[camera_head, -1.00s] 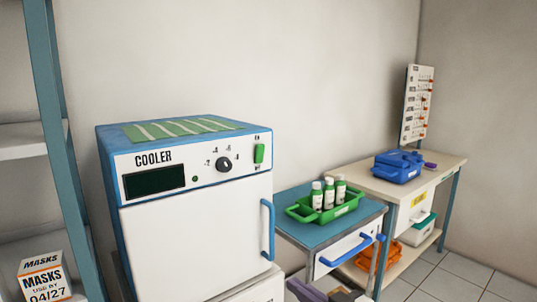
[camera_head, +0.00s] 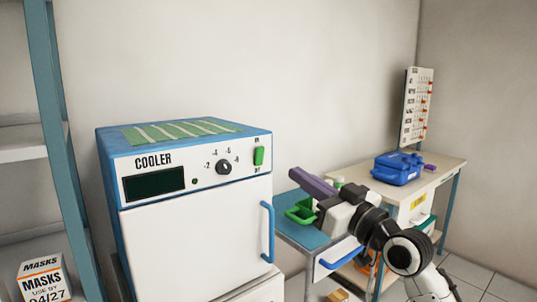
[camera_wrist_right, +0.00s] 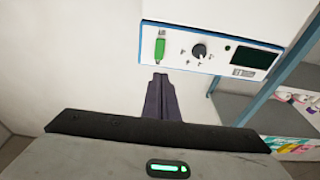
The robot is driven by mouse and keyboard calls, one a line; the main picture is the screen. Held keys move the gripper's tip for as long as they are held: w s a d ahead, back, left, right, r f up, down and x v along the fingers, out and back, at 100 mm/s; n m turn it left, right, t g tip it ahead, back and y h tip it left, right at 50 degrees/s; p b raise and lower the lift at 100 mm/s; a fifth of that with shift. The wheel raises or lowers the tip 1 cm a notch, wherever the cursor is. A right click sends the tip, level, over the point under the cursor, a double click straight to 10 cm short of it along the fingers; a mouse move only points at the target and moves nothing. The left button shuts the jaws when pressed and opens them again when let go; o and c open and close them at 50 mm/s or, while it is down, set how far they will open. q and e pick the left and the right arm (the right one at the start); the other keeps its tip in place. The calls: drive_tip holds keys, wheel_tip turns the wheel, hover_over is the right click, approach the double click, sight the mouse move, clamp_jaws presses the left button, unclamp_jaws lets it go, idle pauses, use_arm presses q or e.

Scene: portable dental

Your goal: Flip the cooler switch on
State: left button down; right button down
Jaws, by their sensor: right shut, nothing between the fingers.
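The cooler (camera_head: 195,240) is a white box with a blue frame, its door shut. On its front panel, the green switch (camera_head: 258,156) sits at the right end, beside the black dial (camera_head: 223,167) and a dark display. My right gripper (camera_head: 296,174) is shut and empty, to the right of the switch and apart from it, above the side table. In the right wrist view, the purple fingers (camera_wrist_right: 160,78) are together, and the green switch (camera_wrist_right: 160,48) shows just beyond their tips. My left gripper is not in view.
A blue side table (camera_head: 290,225) holds a green tray (camera_head: 299,212), partly hidden by my right arm. A blue box (camera_head: 397,168) stands on the table behind. The cooler's blue handle (camera_head: 268,232) sticks out below the switch. A shelf with a mask box (camera_head: 43,279) is at left.

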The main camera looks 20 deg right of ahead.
drive_tip(key=p, duration=0.1)
approach(260, 149)
drive_tip(key=x, duration=0.5)
drive_tip(key=shift+w+a+r, duration=0.25)
drive_tip(key=shift+w+a, duration=0.05)
drive_tip(key=shift+w, duration=0.35)
